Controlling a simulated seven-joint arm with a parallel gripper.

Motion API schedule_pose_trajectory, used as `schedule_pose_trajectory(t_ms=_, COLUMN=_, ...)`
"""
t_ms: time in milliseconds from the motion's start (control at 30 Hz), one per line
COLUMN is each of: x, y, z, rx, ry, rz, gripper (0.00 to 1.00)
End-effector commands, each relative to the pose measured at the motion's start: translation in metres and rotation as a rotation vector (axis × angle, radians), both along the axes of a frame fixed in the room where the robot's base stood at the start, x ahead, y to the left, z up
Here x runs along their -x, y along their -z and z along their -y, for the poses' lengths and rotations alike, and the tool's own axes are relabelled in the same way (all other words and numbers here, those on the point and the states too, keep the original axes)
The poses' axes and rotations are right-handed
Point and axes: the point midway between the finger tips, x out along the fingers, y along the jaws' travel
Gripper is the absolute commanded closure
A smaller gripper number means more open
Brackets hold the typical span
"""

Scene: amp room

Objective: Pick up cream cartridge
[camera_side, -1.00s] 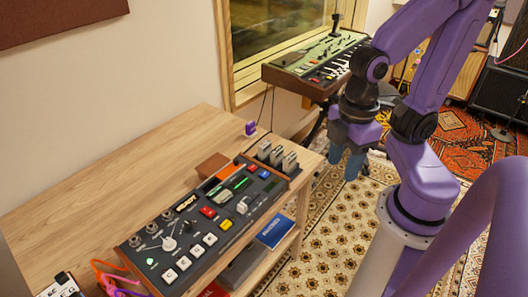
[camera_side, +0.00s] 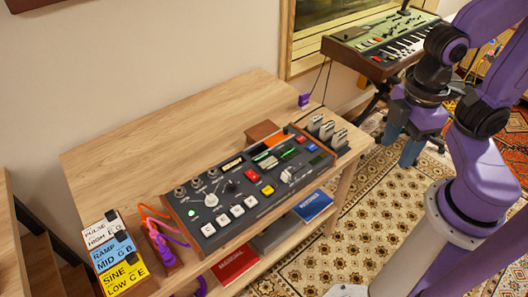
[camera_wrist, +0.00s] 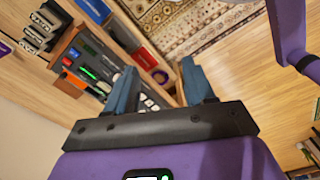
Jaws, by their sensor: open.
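Several small pale cartridges with dark parts stand upright in a row at the right end of the console (camera_side: 260,175). The row's middle cartridge (camera_side: 327,130) looks much like its neighbours, and I cannot tell which is the cream one. The cartridges also show in the wrist view at the upper left (camera_wrist: 39,31). My gripper (camera_side: 408,152) hangs over the rug, to the right of the table and apart from the cartridges. In the wrist view its two blue fingers (camera_wrist: 160,82) are spread with nothing between them.
A brown block (camera_side: 262,131) sits behind the console, and a small purple object (camera_side: 304,100) is at the table's back right. Blue (camera_side: 313,205) and red (camera_side: 235,263) booklets lie on the shelf below. A keyboard (camera_side: 385,42) stands behind. The wooden tabletop (camera_side: 180,140) is largely clear.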

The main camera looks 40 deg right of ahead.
Motion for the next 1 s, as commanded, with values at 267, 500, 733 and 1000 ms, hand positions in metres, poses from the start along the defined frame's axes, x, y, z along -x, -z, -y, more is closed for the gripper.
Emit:
schedule_pose_trajectory(t_ms=267, x=-0.003, y=0.000, z=-0.001, rx=0.001, ry=-0.002, rz=0.000, gripper=0.47)
schedule_pose_trajectory(t_ms=500, x=-0.057, y=-0.003, z=-0.016, rx=0.010, ry=-0.059, rz=0.002, gripper=0.47)
schedule_pose_trajectory(t_ms=733, x=-0.145, y=0.003, z=-0.012, rx=0.019, ry=-0.155, rz=0.002, gripper=0.47)
schedule_pose_trajectory(t_ms=1000, x=-0.246, y=0.023, z=0.035, rx=0.027, ry=-0.268, rz=-0.001, gripper=0.47)
